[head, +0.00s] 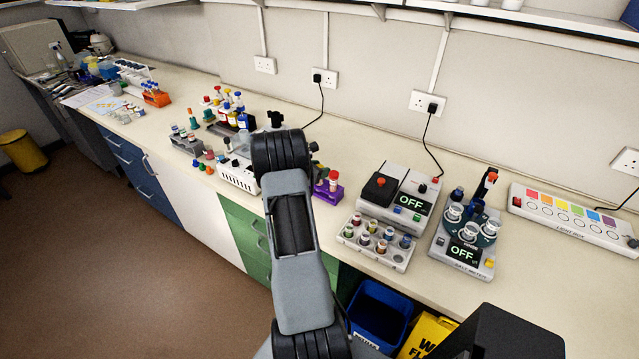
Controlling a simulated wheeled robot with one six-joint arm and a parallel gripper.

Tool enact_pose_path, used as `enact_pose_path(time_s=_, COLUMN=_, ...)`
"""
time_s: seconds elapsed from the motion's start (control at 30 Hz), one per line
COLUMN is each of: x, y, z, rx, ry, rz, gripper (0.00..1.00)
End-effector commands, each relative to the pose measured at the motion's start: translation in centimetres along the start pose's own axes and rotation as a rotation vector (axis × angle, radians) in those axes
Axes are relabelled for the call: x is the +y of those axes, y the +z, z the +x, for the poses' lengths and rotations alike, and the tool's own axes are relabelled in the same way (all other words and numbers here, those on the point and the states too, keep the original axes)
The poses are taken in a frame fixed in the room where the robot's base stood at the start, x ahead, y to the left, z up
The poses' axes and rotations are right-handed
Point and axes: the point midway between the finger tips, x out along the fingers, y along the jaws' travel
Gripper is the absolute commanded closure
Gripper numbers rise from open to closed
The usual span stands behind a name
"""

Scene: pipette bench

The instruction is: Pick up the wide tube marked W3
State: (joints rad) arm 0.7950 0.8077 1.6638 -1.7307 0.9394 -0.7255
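No label reading W3 can be made out at this size, so I cannot tell which tube is the one marked W3. A pale rack (400,264) on the bench, right of my arm, holds several short wide tubes with coloured contents or tops. A small purple holder (327,195) just right of my arm holds a tube with a red top (333,177). My arm reaches up the middle of the head view over the bench edge. My gripper is hidden behind the arm's dark joint, so its fingers do not show.
Behind the pale rack stands a device (385,203) reading OFF. Right of it is a round-topped device (463,254), also reading OFF, then a light box (570,219). A white perforated rack (238,178) is left of my arm. A blue bin (380,312) stands below the bench.

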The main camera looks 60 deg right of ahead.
Motion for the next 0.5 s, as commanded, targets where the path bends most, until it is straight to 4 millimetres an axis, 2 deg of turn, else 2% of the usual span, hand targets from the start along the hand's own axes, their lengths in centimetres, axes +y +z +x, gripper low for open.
enact_pose_path(time_s=0.03, x=0.0, y=0.0, z=-0.01, rx=0.0, ry=0.0, rz=0.0, gripper=0.59)
enact_pose_path(time_s=0.4, x=-0.01, y=0.01, z=-0.03, rx=0.0, ry=0.0, rz=0.0, gripper=0.94)
enact_pose_path(time_s=0.5, x=-0.01, y=0.03, z=-0.03, rx=0.0, ry=0.0, rz=0.0, gripper=1.0)
